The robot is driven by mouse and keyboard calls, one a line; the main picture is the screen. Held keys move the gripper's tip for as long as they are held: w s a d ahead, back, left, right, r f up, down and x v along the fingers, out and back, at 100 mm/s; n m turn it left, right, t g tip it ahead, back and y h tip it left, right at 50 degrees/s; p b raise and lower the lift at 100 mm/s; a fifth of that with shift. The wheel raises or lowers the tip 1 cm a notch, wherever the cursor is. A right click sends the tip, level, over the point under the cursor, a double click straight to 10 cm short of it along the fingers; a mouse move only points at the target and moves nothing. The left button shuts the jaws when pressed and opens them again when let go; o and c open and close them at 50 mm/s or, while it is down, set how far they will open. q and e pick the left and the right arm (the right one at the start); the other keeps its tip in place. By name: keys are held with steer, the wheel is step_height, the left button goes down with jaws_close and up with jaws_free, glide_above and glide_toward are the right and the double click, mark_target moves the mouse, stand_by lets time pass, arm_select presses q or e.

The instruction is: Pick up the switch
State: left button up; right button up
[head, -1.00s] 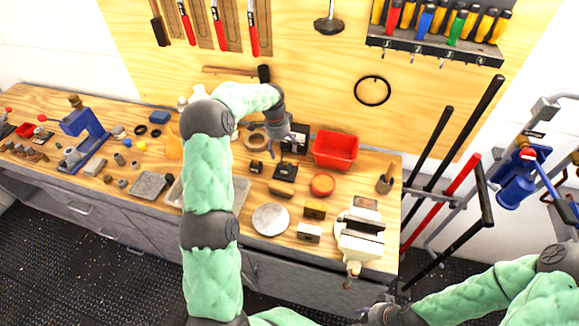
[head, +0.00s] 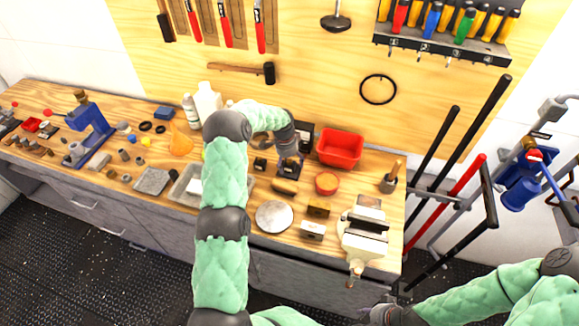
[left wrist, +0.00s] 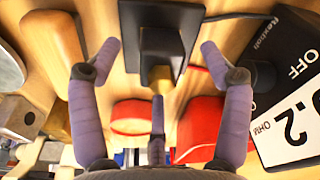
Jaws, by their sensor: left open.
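The switch (left wrist: 160,25) shows in the left wrist view as a small black block with a yellowish, squarish knob facing me. It lies on the wooden bench top between the tips of my left gripper (left wrist: 160,52). The purple-grey fingers stand apart on both sides of it, with visible gaps.
A black meter (left wrist: 290,85) stands close to the right finger in the wrist view. A wall panel with tools rises behind.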

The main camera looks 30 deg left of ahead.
arm_select(q)
steer(key=shift+c, duration=0.4)
steer(key=c, duration=1.5)
steer(key=shift+o, duration=0.2)
steer(key=shift+r, duration=0.15)
